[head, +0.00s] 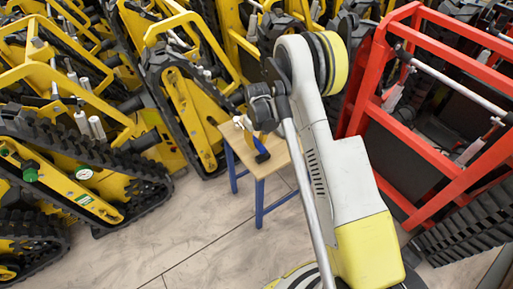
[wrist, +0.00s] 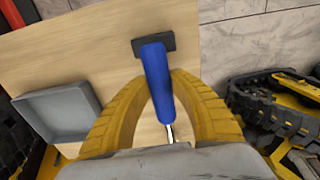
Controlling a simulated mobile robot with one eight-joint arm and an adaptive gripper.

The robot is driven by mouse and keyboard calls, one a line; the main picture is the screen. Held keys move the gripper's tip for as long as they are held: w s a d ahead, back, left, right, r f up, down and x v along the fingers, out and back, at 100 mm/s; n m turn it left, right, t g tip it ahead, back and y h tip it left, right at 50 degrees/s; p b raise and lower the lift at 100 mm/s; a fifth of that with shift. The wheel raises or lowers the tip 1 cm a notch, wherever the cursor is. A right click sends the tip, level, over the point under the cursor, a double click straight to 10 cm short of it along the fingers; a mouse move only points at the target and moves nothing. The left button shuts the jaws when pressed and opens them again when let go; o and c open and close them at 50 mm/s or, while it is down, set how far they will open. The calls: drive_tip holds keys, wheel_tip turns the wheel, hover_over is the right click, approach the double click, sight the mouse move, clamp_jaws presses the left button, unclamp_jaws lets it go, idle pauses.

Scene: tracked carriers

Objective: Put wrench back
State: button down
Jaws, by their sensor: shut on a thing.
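A blue-handled tool (wrist: 155,80) is between the yellow fingers of my gripper (wrist: 162,84), which is shut on it. A metal shank shows at its near end and a dark grey block at its far end. I cannot tell from its shape whether it is the wrench. In the head view, my gripper (head: 248,143) and the blue handle (head: 262,156) are over the small wooden table (head: 281,160). The tabletop (wrist: 95,45) lies beyond the fingers in the wrist view. I cannot tell whether the tool touches it.
An empty grey tray (wrist: 62,112) sits on the table, left of my fingers. Yellow tracked carriers (head: 75,165) crowd the left and back. A red-framed carrier (head: 430,150) stands close on the right. Bare floor (head: 190,235) shows in front of the table.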

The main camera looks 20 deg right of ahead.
drive_tip(key=shift+f, duration=0.8)
drive_tip(key=shift+r, duration=0.15)
drive_tip(key=c, duration=1.2)
unclamp_jaws()
